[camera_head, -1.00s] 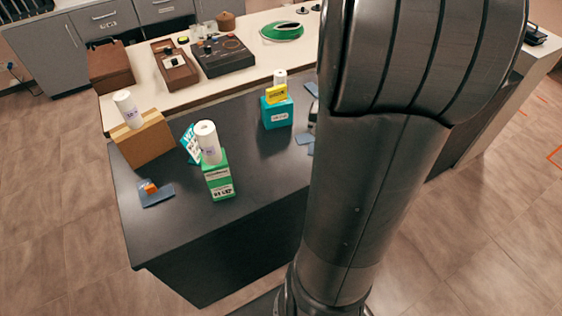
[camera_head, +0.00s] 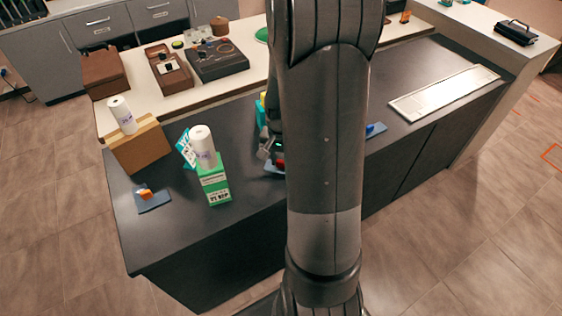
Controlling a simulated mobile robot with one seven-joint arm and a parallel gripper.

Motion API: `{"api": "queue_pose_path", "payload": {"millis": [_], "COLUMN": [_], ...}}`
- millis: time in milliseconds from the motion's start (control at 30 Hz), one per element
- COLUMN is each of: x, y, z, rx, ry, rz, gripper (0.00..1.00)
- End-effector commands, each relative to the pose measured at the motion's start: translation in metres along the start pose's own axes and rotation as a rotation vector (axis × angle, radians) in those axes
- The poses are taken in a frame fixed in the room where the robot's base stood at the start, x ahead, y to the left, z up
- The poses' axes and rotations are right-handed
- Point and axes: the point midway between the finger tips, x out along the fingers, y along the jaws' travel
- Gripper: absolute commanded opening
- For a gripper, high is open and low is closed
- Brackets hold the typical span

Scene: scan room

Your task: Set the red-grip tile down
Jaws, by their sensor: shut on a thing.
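My gripper (camera_head: 268,152) is mostly hidden behind my own arm and shows just left of it over the dark bench (camera_head: 240,225). It is shut on the red-grip tile (camera_head: 272,171). A small patch of the red grip (camera_head: 281,163) and one blue-grey edge of the tile show beside the arm. The tile is at or very close to the bench top; I cannot tell whether it touches.
A tile with an orange grip (camera_head: 147,195) lies at the left. A blue-grip tile (camera_head: 375,129) shows right of my arm. A green box (camera_head: 215,187) with a white roll (camera_head: 202,146) and a cardboard box (camera_head: 141,147) stand left. A pale tray (camera_head: 445,92) lies right.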

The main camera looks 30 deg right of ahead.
Motion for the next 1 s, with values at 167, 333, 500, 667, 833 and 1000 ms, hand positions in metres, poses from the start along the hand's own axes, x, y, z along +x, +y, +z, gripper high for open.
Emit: {"api": "queue_pose_path", "payload": {"millis": [167, 333, 500, 667, 833, 1000], "x": [0.016, 0.016, 0.018, 0.019, 0.018, 0.018], "y": [0.0, 0.0, 0.0, 0.0, 0.0, 0.0], "z": [0.0, -0.001, 0.0, 0.0, 0.0, 0.0], "rx": [0.001, 0.0, 0.0, 0.0, 0.0, 0.0], "ry": [0.0, 0.001, 0.0, 0.001, 0.001, 0.001], "rz": [0.0, -0.001, 0.0, -0.001, -0.001, -0.001], "gripper": [0.03, 0.03, 0.03, 0.37, 0.48, 0.48]}}
